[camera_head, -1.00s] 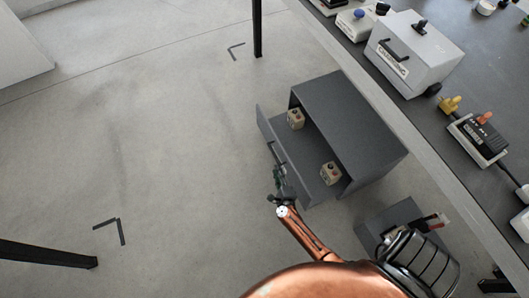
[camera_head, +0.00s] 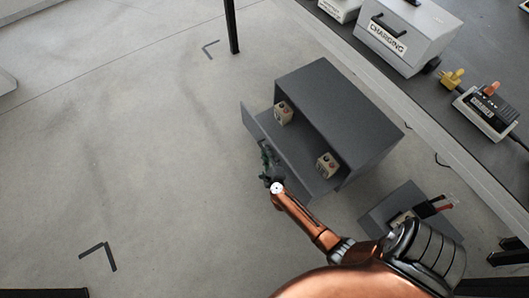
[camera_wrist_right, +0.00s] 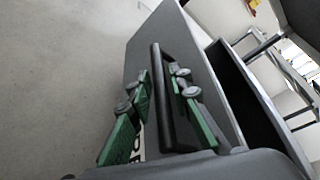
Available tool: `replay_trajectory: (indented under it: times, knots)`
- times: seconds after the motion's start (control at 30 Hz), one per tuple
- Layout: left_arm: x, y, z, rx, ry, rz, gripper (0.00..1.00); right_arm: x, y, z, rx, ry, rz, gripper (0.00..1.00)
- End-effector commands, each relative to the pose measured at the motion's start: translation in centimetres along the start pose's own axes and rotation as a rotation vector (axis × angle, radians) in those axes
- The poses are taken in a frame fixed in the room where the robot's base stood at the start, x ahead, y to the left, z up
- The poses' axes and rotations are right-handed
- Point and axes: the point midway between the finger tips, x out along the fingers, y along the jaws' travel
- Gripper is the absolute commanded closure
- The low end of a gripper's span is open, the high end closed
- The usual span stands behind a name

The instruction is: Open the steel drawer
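The steel drawer (camera_head: 262,130) is a dark grey front standing out from a grey cabinet (camera_head: 335,105) on the floor, with a gap into its inside. Two small beige boxes (camera_head: 283,113) (camera_head: 327,165) show inside. My right gripper (camera_head: 266,165) is at the drawer's front and covers the handle in the head view. In the right wrist view, the dark bar handle (camera_wrist_right: 172,105) lies between the green fingers of my right gripper (camera_wrist_right: 161,75), which stand apart on either side with slim gaps. My left gripper is out of view.
A dark workbench (camera_head: 455,120) runs along the right, bearing a white box marked CHARGING (camera_head: 407,35) and a black device (camera_head: 487,112). A small grey box (camera_head: 395,205) stands right of my right arm. Floor at the left is clear apart from corner marks and dark posts.

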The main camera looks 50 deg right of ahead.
Motion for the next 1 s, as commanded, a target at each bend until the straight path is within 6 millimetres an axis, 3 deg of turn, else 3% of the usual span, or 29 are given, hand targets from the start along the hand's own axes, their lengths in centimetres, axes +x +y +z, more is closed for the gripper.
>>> replay_trajectory:
  times: [0.2, 0.5, 1.0]
  knots:
    - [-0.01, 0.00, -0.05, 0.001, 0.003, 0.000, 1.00, 0.06, -0.06, 0.06, 0.000, -0.001, 0.000, 0.81]
    - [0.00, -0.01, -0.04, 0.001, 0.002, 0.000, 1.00, 0.04, -0.04, 0.03, 0.000, 0.000, 0.000, 1.00]
    - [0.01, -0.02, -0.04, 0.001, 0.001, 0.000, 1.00, 0.00, 0.00, 0.00, 0.000, 0.000, 0.000, 1.00]
